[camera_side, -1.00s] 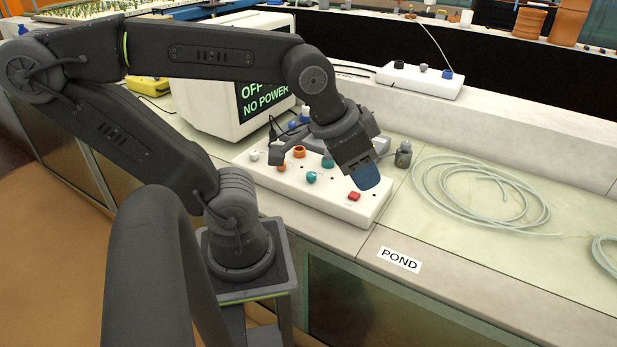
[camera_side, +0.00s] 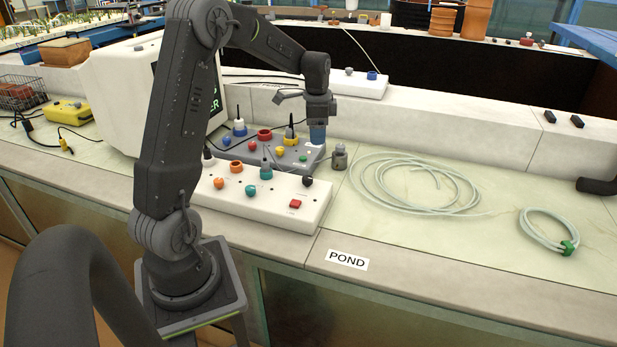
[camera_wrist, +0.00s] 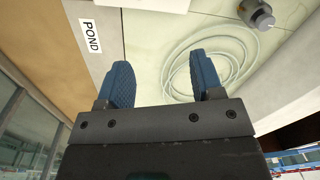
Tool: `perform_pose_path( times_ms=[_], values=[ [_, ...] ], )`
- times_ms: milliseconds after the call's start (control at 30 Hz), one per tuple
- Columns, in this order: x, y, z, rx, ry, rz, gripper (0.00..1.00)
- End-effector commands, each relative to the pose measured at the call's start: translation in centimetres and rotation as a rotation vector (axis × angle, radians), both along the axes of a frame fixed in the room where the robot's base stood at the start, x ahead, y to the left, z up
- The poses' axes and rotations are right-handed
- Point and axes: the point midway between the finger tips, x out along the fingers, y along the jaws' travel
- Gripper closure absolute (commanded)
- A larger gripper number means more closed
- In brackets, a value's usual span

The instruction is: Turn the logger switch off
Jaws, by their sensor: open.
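A white control panel (camera_side: 272,207) stands on the bench with coloured knobs, toggles and a red switch (camera_side: 295,204) near its right end. Behind it is a grey panel (camera_side: 262,155) with a red ring, blue and yellow parts and a green button (camera_side: 303,157). No label shows which control is the logger switch. My gripper (camera_side: 317,135) points down, seemingly over the right end of the grey panel. In the wrist view my gripper (camera_wrist: 163,70) has its blue fingers apart with nothing between them. A strip of a white panel (camera_wrist: 150,4) shows at that view's top edge.
A grey knobbed fitting (camera_side: 340,157) stands right of the panels. A clear hose coil (camera_side: 415,185) and a smaller coil (camera_side: 548,231) lie on the bench. A white box (camera_side: 345,84) sits on the ledge behind. My arm partly hides the monitor (camera_side: 115,95).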

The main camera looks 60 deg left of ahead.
Motion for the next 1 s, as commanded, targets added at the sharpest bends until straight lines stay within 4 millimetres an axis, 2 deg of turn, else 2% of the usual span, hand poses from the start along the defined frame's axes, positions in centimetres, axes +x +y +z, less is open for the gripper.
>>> perform_pose_path(
  times_ms=[33,100,233,467,800,1000],
  values=[
    [0.0,1.8,-1.5,-0.012,0.019,-0.013,0.4],
    [-0.1,3.3,-2.7,-0.023,0.033,-0.036,0.4],
    [-0.3,4.8,-4.0,-0.033,0.047,-0.06,0.4],
    [-0.3,4.9,-6.4,-0.037,0.051,-0.067,0.4],
    [-0.3,4.8,-13.3,-0.037,0.051,-0.066,0.4],
    [-0.3,4.8,-16.4,-0.036,0.05,-0.066,0.4]
  ],
)
